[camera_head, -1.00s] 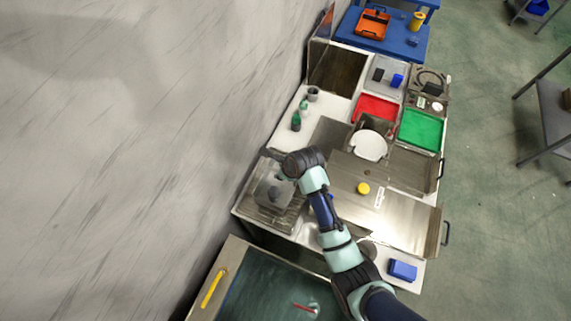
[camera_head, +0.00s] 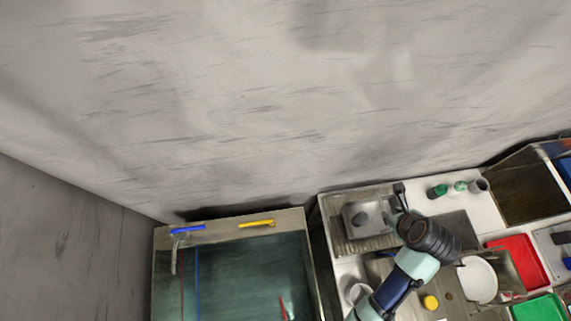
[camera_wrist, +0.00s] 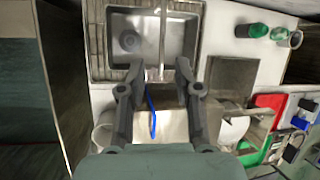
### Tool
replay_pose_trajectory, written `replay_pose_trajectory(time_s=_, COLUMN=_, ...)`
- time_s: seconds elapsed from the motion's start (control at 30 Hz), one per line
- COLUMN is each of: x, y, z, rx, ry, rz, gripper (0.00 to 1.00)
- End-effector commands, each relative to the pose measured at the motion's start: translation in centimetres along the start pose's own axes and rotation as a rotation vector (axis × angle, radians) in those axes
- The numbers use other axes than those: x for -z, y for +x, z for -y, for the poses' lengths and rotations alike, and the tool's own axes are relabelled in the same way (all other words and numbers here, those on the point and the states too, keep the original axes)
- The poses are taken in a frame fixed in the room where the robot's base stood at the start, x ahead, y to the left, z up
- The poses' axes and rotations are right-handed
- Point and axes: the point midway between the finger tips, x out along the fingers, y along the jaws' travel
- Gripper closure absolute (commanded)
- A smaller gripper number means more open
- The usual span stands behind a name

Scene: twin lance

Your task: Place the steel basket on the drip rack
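A thin upright bar crosses the vessel. In the head view, my wrist hides much of the gripper, right of the vessel.
A narrow blue strip (camera_wrist: 152,115) shows between my fingers, lower down. Green bottles (camera_head: 437,191) stand behind, right of the rack. A white round plate (camera_head: 478,279), red tray (camera_head: 519,258) and green tray (camera_head: 541,308) lie right.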

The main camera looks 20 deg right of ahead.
Motion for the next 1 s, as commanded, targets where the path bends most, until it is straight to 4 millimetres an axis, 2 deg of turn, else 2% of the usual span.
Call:
replay_pose_trajectory(time_s=0.07, x=-3.4, y=-1.0, z=-1.8, rx=0.023, ry=-0.245, rz=0.046, gripper=0.67)
replay_pose_trajectory(time_s=0.17, x=-9.5, y=-3.8, z=-6.1, rx=0.102, ry=-0.769, rz=0.136, gripper=0.67)
replay_pose_trajectory(time_s=0.2, x=-12.1, y=-5.3, z=-8.3, rx=0.151, ry=-1.012, rz=0.177, gripper=0.67)
replay_pose_trajectory(time_s=0.27, x=-15.4, y=-7.9, z=-11.9, rx=0.245, ry=-1.37, rz=0.231, gripper=0.67)
replay_pose_trajectory(time_s=0.3, x=-17.3, y=-9.9, z=-14.4, rx=0.321, ry=-1.603, rz=0.265, gripper=0.67)
replay_pose_trajectory(time_s=0.4, x=-20.7, y=-14.8, z=-20.4, rx=0.548, ry=-2.115, rz=0.323, gripper=0.67)
replay_pose_trajectory(time_s=0.5, x=-22.2, y=-19.1, z=-25.1, rx=0.785, ry=-2.485, rz=0.337, gripper=0.67)
replay_pose_trajectory(time_s=0.6, x=-22.8, y=-21.9, z=-27.8, rx=0.966, ry=-2.696, rz=0.324, gripper=0.67)
replay_pose_trajectory(time_s=0.7, x=-22.9, y=-23.1, z=-28.9, rx=1.052, ry=-2.784, rz=0.307, gripper=0.67)
replay_pose_trajectory(time_s=1.0, x=-23.0, y=-23.5, z=-28.8, rx=1.062, ry=-2.796, rz=0.302, gripper=0.67)
